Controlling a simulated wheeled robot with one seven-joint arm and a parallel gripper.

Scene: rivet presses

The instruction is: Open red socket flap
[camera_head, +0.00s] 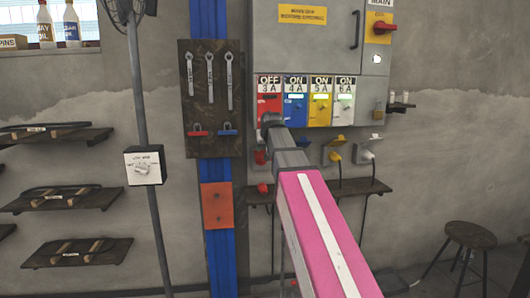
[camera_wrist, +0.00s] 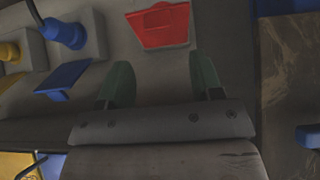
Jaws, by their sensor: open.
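The red socket flap (camera_wrist: 160,25) shows at the top of the wrist view, lying against its grey housing. It looks shut. In the head view, a red part of that socket (camera_head: 260,157) shows at the left edge of my arm, under the red "OFF" panel (camera_head: 269,101). My gripper (camera_wrist: 160,65) is open and empty, with its two green fingers apart. The flap lies just beyond the fingertips, between their lines; no contact is visible. In the head view my arm hides the fingers.
To the left in the wrist view are a blue plug (camera_wrist: 66,34), a raised blue flap (camera_wrist: 66,80) and a yellow plug (camera_wrist: 9,50). A red plug (camera_head: 263,188) rests by the shelf (camera_head: 348,188) below the sockets. A tool board (camera_head: 211,120) hangs left; a stool (camera_head: 470,237) stands right.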

